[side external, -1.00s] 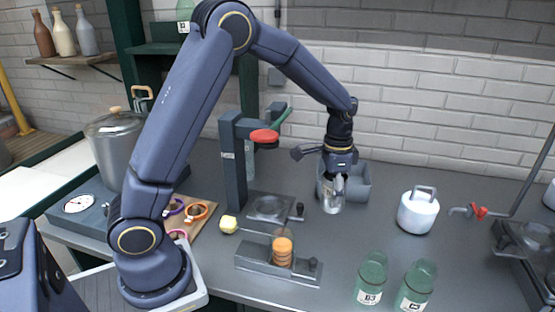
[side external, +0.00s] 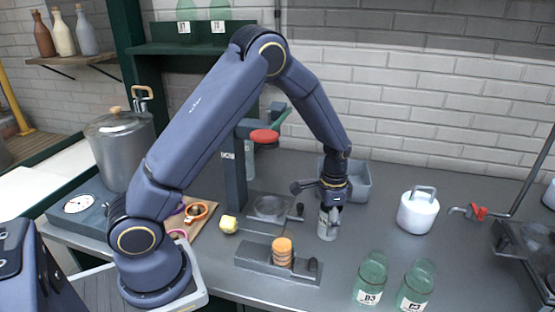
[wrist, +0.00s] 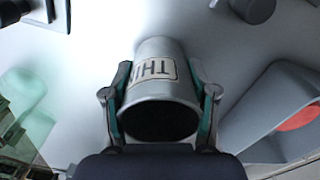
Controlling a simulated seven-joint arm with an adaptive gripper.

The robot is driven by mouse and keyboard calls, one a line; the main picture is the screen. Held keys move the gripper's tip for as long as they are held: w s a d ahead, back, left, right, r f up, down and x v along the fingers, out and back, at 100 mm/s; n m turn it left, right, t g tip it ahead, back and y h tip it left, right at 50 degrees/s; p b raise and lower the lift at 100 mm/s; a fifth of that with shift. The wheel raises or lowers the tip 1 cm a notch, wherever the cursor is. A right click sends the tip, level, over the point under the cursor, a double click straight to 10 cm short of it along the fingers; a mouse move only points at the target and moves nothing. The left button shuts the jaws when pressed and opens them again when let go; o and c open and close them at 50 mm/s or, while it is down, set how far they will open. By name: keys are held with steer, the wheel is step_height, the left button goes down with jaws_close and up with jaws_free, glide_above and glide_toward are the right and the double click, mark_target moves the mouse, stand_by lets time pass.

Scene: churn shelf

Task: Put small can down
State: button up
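The small can (side external: 326,229) is silver-grey with a pale label. In the side external view it is upright below my gripper (side external: 331,212), its base at or very near the grey worktop (side external: 400,260); I cannot tell whether it touches. In the wrist view the can (wrist: 160,95) shows a dark round end toward the camera and a label with letters starting "TH". My gripper (wrist: 160,110) has a finger against each side of it and is shut on it.
A grey bin (side external: 361,184) stands just behind the can. A white lidded pot (side external: 418,213) is to the right, two green jars (side external: 371,278) (side external: 417,286) are in front right, and a metal stand with an orange-topped piece (side external: 283,251) is front left. Worktop around the can is clear.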

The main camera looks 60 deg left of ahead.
steer(key=o, duration=0.5)
steer(key=shift+c, duration=0.2)
step_height(320, 180, up, 12)
steer(key=shift+r, duration=0.15)
